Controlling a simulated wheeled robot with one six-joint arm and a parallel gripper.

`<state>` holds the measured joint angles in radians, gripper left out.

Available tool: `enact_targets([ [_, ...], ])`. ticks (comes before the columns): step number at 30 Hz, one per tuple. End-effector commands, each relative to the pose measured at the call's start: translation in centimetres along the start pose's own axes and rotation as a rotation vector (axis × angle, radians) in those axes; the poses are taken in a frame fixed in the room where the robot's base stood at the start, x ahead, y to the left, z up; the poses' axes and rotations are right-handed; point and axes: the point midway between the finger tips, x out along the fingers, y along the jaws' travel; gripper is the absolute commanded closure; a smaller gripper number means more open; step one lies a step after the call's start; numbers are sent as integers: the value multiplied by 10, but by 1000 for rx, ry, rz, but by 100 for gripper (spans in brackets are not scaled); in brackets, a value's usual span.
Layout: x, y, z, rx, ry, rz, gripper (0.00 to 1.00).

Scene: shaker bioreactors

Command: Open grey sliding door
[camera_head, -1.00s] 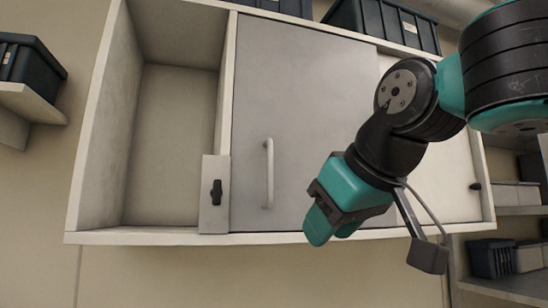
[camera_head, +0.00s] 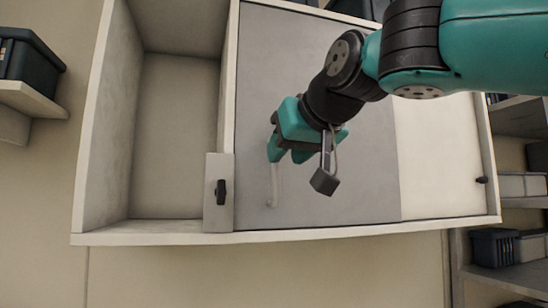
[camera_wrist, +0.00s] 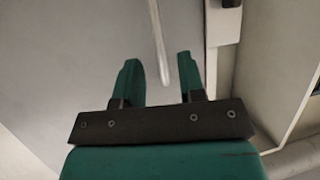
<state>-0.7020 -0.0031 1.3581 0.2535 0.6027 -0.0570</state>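The grey sliding door (camera_head: 350,195) covers the middle of a wall cabinet. Its upright, pale bar handle (camera_head: 272,190) is near the door's left edge, its upper part hidden behind my gripper. My gripper (camera_head: 274,150) is in front of the handle. In the wrist view, my gripper (camera_wrist: 157,68) has its two green fingers apart, and the handle (camera_wrist: 160,45) shows in the gap between them, its end near the fingertips. I cannot tell whether a finger touches it. The grey door (camera_wrist: 70,50) fills the left of that view.
An open, empty cabinet compartment (camera_head: 175,130) lies left of the door. A small plate with a black latch (camera_head: 221,192) stands just left of the handle. A pale panel (camera_head: 440,160) is right of the door. Shelves with dark bins (camera_head: 494,248) stand at the right.

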Motion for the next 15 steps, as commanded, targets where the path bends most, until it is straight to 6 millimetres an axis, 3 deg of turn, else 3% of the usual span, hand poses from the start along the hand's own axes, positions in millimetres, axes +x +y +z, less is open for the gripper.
enact_targets([
  [6,37,0,-2,-1,-2,1,63],
  [15,53,0,0,-1,0,0,63],
])
